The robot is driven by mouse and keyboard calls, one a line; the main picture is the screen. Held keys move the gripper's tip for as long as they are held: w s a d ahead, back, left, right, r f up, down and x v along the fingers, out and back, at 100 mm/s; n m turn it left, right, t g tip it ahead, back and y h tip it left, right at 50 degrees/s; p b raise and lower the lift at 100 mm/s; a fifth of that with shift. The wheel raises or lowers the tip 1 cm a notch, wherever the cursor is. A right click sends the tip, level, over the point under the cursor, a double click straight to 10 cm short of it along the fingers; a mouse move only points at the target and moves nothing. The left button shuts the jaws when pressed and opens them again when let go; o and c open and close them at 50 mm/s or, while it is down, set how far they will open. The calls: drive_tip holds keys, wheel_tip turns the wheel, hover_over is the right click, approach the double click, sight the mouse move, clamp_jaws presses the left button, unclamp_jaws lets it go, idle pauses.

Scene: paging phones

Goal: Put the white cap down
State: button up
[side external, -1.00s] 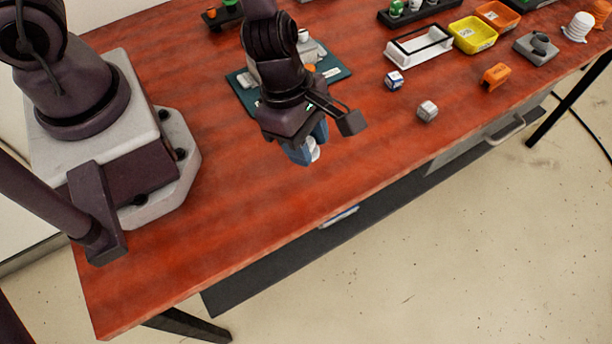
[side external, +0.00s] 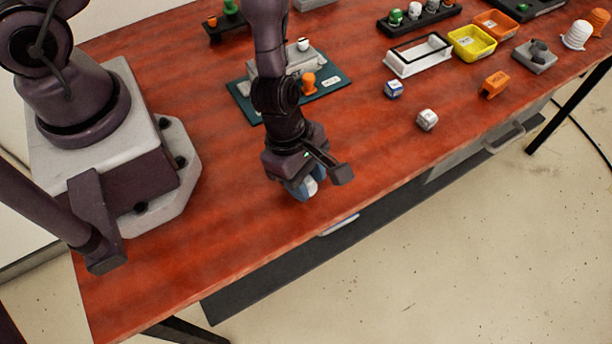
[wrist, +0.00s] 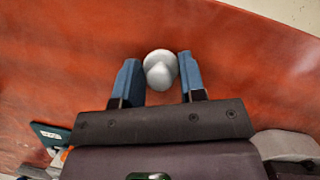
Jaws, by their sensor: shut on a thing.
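The white cap (wrist: 160,67) sits between the two blue fingers of my gripper (wrist: 158,78) in the wrist view. It is rounded and pale, with a narrower raised part facing the camera. In the side view my gripper (side external: 304,190) points down close to the red-brown table top, near its front edge. A bit of the white cap (side external: 312,186) shows at the fingertips. My gripper is shut on the cap. The cap's underside is hidden, and I cannot tell whether it touches the table.
Bare table (side external: 230,220) surrounds my gripper, with the front edge close by. Behind stands a teal board (side external: 335,92) with a grey fixture and an orange knob (side external: 309,82). Trays are farther back.

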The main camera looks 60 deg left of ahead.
drive_tip(key=shift+f, duration=0.25)
drive_tip(key=shift+f, duration=0.1)
drive_tip(key=o, duration=1)
drive_tip(key=shift+c, duration=0.2)
